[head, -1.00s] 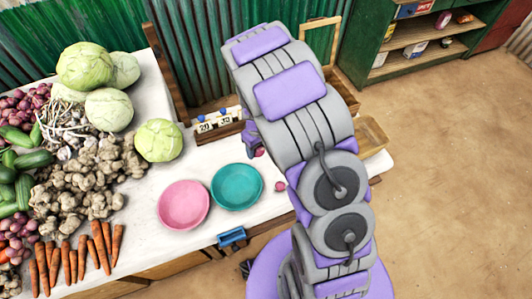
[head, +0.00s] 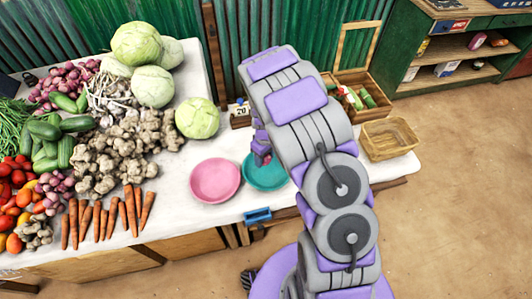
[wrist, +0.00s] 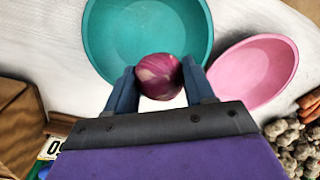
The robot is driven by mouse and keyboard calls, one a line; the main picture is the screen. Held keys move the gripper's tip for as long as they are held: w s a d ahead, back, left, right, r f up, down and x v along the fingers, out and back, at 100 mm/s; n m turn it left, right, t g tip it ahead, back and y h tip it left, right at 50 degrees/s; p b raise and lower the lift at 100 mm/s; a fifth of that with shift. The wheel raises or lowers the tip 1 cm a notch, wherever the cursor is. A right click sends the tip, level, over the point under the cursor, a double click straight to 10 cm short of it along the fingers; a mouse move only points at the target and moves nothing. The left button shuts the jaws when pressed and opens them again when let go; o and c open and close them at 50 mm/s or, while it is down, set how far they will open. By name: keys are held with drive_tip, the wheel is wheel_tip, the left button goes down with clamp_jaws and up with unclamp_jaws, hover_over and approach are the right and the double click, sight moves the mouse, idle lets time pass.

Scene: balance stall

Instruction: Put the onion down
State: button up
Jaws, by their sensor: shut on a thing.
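The onion (wrist: 159,76) is purple-red with pale streaks. In the wrist view it sits between the two blue fingers of my gripper (wrist: 160,83), which are shut on it. The teal bowl (wrist: 146,35) lies beyond and below the onion in that view; the onion overlaps its near rim. In the head view my gripper (head: 260,153) is at the teal bowl (head: 265,177), mostly behind my arm, and the onion is hard to make out there. The pink bowl (head: 215,181) is just left of the teal one; it also shows in the wrist view (wrist: 255,70).
Cabbages (head: 198,118), ginger (head: 118,150) and carrots (head: 147,209) crowd the left of the white table (head: 185,228). A crate (head: 355,90) and a wicker basket (head: 390,139) stand at the right. A small blue tray (head: 257,216) is at the front edge.

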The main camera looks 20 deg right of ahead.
sight(268, 172)
drive_tip(key=d+f, duration=0.1)
drive_tip(key=f, duration=0.1)
drive_tip(key=d+f+b, duration=0.1)
drive_tip(key=f, duration=0.1)
drive_tip(key=shift+d, duration=0.1)
drive_tip(key=shift+d+f, duration=0.1)
drive_tip(key=shift+f, duration=0.2)
drive_tip(key=shift+f+b, duration=0.3)
drive_tip(key=shift+f, duration=0.1)
drive_tip(key=shift+a+f, duration=0.3)
drive_tip(key=shift+a, duration=0.2)
drive_tip(key=shift+a+f, duration=0.25)
drive_tip(key=shift+a, duration=0.2)
drive_tip(key=shift+d, duration=0.45)
drive_tip(key=o, duration=0.8)
drive_tip(key=shift+d, duration=0.3)
drive_tip(key=o, duration=0.3)
drive_tip(key=shift+a, duration=0.15)
drive_tip(key=shift+o, duration=0.6)
drive_tip(key=shift+a, duration=0.45)
drive_tip(key=shift+d, duration=0.45)
drive_tip(key=r, duration=0.2)
drive_tip(key=r+p, duration=0.1)
drive_tip(key=r, duration=0.1)
drive_tip(key=r+p, duration=0.1)
drive_tip(key=r, duration=0.1)
drive_tip(key=shift+a+r, duration=0.1)
drive_tip(key=shift+a, duration=0.2)
drive_tip(key=shift+d+r, duration=0.2)
drive_tip(key=shift+r, duration=0.2)
